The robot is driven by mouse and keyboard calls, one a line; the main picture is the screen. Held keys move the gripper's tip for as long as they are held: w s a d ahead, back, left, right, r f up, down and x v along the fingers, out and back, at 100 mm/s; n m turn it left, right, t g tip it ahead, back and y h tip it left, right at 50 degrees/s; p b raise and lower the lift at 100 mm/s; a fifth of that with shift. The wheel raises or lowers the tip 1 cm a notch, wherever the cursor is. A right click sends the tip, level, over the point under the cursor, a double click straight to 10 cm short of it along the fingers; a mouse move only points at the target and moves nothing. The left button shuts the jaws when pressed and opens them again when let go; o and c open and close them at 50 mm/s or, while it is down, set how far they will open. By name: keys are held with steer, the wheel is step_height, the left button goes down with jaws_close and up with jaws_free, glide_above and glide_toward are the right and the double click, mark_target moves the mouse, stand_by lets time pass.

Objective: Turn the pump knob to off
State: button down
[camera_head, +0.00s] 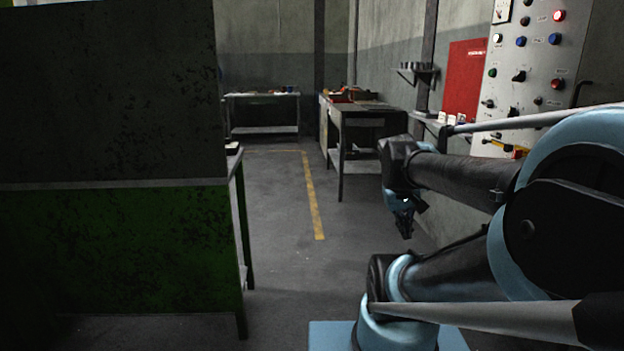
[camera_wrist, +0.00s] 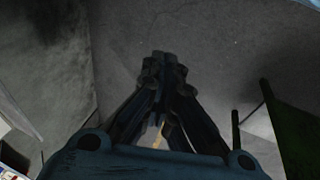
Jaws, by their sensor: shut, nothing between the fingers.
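A grey control panel (camera_head: 532,70) with several knobs, coloured buttons and switches stands at the upper right in the head view. Its labels are too small to read, so I cannot tell which knob is the pump knob. My gripper (camera_head: 406,232) hangs pointing down over the floor, left of the panel and lower than it, apart from everything. In the wrist view my gripper (camera_wrist: 166,62) has its fingers together with nothing between them, above bare grey floor. The panel's lower part is partly hidden behind my arm.
A green and dark machine or cabinet (camera_head: 110,250) fills the left. A workbench (camera_head: 370,118) and a farther table (camera_head: 262,97) stand at the back. A red cabinet (camera_head: 464,78) and small shelf (camera_head: 414,72) are on the wall. The floor with a yellow line (camera_head: 313,200) is clear.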

steer(key=c, duration=2.1)
jaws_free()
steer(key=s+a+f+y, duration=0.1)
steer(key=a+f, duration=0.1)
steer(key=s+a+f, duration=0.2)
steer(key=s+a+f+m+y, duration=0.1)
steer(key=a, duration=0.1)
steer(key=shift+s+a+f+y, duration=0.2)
steer(key=shift+s+f+y, duration=0.1)
steer(key=shift+s+f, duration=0.1)
steer(key=o, duration=0.9)
steer(key=shift+s+a+f, duration=0.1)
steer(key=shift+a, duration=0.05)
steer(key=shift+o, duration=1.2)
steer(key=m+g+h, duration=0.1)
steer(key=m+h, duration=0.8)
steer(key=h, duration=0.9)
glide_toward(515, 76)
steer(key=d, duration=0.6)
steer(key=w+d, duration=0.1)
steer(key=d, duration=0.2)
steer(key=shift+d, duration=0.3)
steer(key=shift+s, duration=0.1)
steer(key=c, duration=1.1)
